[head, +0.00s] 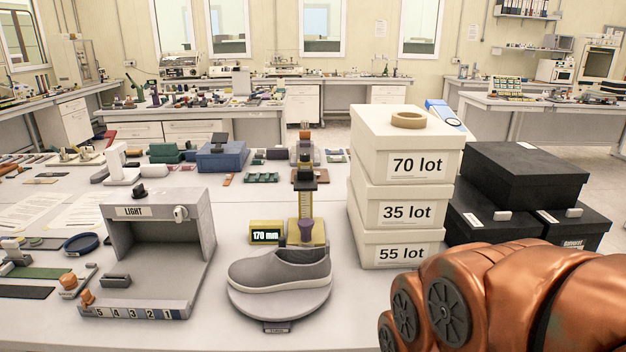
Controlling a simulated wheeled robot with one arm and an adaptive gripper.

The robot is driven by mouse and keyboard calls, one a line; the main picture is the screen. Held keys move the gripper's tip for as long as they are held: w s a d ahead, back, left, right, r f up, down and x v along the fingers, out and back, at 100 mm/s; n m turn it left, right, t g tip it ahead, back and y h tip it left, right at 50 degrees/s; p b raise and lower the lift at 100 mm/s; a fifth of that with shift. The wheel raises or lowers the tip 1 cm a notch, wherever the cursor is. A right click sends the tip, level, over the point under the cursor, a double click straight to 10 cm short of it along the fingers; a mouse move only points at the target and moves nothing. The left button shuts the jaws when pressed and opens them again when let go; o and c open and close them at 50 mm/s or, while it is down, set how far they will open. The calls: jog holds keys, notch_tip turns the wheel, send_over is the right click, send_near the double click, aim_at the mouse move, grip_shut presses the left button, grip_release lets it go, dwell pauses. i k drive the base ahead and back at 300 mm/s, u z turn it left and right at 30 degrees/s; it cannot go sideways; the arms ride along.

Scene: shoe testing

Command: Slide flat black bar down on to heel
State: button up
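A grey shoe (280,268) with a pale sole sits on a round grey plate (279,305), toe to the left and heel to the right. A yellow gauge post (306,206) with a scale stands upright behind the shoe's heel end. A flat black bar (304,186) crosses the post high up, well above the shoe. A yellow box with a display (266,234) beside the post reads 170 mm. My copper-coloured arm fills the lower right; its gripper is not visible.
A grey light booth (160,235) stands left of the shoe. White boxes (400,215) are stacked to the right, with a tape roll (408,120) on top. Black boxes (522,180) stand farther right. The table between shoe and white boxes is clear.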

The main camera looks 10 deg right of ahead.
aim_at(304, 181)
jog(key=u, duration=0.4)
jog(key=k, duration=0.5)
jog(key=u, duration=1.25)
jog(key=i, duration=1)
jog(key=z, duration=0.95)
jog(key=i, duration=0.6)
jog(key=z, duration=0.55)
